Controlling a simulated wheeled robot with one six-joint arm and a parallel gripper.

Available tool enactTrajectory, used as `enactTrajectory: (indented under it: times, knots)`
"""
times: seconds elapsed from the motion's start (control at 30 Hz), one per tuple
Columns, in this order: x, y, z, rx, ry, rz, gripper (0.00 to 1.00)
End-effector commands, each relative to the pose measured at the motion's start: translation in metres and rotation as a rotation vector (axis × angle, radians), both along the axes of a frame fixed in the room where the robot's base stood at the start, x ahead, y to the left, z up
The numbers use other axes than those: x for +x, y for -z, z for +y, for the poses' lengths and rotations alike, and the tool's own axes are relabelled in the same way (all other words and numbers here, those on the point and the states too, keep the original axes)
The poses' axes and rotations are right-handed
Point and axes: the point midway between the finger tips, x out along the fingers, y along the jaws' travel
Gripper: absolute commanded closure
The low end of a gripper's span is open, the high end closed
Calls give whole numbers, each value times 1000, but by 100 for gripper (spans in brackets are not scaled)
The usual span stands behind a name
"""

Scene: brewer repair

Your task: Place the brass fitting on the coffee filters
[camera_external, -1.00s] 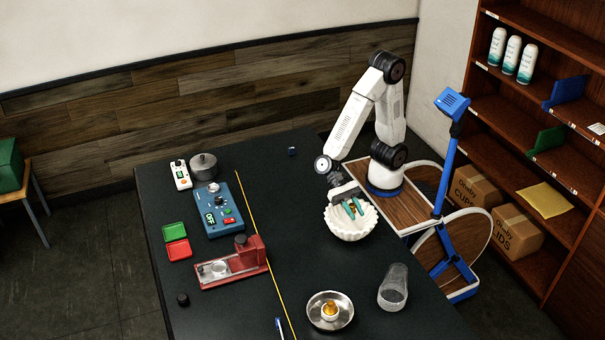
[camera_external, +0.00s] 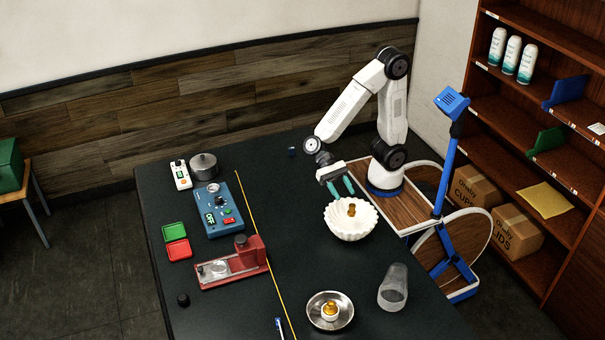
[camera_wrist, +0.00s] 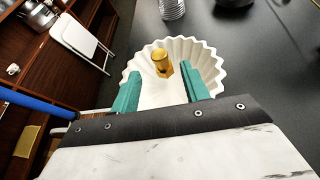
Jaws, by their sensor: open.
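The brass fitting (camera_external: 351,210) stands upright in the white fluted coffee filters (camera_external: 350,230) on the dark table. In the wrist view the fitting (camera_wrist: 161,62) sits inside the filters (camera_wrist: 205,60), and nothing grips it. My gripper (camera_external: 342,189) is above and just behind the filters, with its teal fingers spread and empty. In the wrist view the fingers of my gripper (camera_wrist: 163,83) are apart, with the fitting beyond them. The underside of the fitting is hidden by the filter folds.
A metal bowl (camera_external: 341,318) with an orange and white item stands at the front, beside a clear cup (camera_external: 393,288). A red device (camera_external: 235,266) and a blue device (camera_external: 218,216) stand left of the yellow line. The table between the line and the filters is clear.

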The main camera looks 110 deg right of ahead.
Motion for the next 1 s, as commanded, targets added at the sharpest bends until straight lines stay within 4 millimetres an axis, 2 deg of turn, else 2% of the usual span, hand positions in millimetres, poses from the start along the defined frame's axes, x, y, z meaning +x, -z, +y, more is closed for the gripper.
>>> enactTrajectory:
  times: [0.1, 0.2, 0.43, 0.53, 0.67, 0.77, 0.9, 1.0]
  knots:
    - [3, -7, -16, 1, 2, -2, 55]
    - [3, -10, -23, 1, 1, 0, 55]
    - [2, -11, -27, -2, -3, -1, 55]
    - [-6, -13, -29, -27, -36, -46, 55]
    - [-38, -16, -43, -142, -192, -235, 55]
    - [-73, -16, -66, -288, -391, -458, 55]
    - [-111, -13, -112, -514, -713, -753, 55]
    - [-129, -14, -146, -663, -931, -911, 55]
